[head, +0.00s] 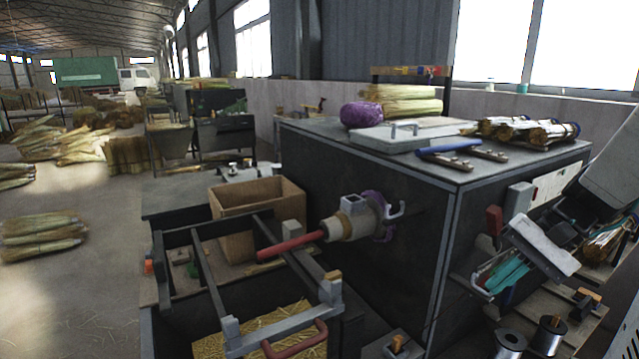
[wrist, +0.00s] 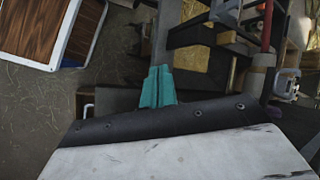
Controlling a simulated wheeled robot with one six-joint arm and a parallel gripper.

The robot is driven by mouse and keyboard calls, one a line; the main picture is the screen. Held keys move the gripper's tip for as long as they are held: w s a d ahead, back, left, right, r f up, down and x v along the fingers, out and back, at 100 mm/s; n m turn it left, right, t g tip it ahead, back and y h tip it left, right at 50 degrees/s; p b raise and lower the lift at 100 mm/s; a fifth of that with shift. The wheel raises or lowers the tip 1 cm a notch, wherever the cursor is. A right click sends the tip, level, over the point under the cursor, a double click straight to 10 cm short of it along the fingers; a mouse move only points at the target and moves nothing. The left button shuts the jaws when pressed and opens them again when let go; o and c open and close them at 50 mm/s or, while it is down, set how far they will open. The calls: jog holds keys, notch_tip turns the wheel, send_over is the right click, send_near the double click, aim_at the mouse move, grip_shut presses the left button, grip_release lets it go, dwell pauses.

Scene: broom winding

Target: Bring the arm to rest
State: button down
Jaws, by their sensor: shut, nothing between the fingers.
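My gripper (head: 503,274) is at the right in the head view, in front of the right side of the large dark machine cabinet (head: 372,215). Its teal fingers point down and to the left. In the wrist view, the two teal fingers of my gripper (wrist: 159,72) lie side by side with no gap and hold nothing. My arm comes in from the right edge of the head view.
Wire spools (head: 510,343) stand at the lower right. Broom bundles (head: 525,130) lie on the cabinet top. Open floor is at the left.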

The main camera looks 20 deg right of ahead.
jog(key=s+a+r+n+h, duration=0.1)
jog(key=s+a+n+h, duration=0.1)
jog(key=a, duration=0.3)
jog(key=s+a+r+n+h, duration=0.1)
jog(key=s+a+n+h, duration=0.1)
jog(key=a, duration=0.4)
jog(key=s+a+r+n+g+h, duration=0.1)
jog(key=s+a+n+h, duration=0.2)
jog(key=a+n, duration=0.2)
jog(key=shift+s+a+n, duration=0.4)
jog(key=shift+a, duration=0.3)
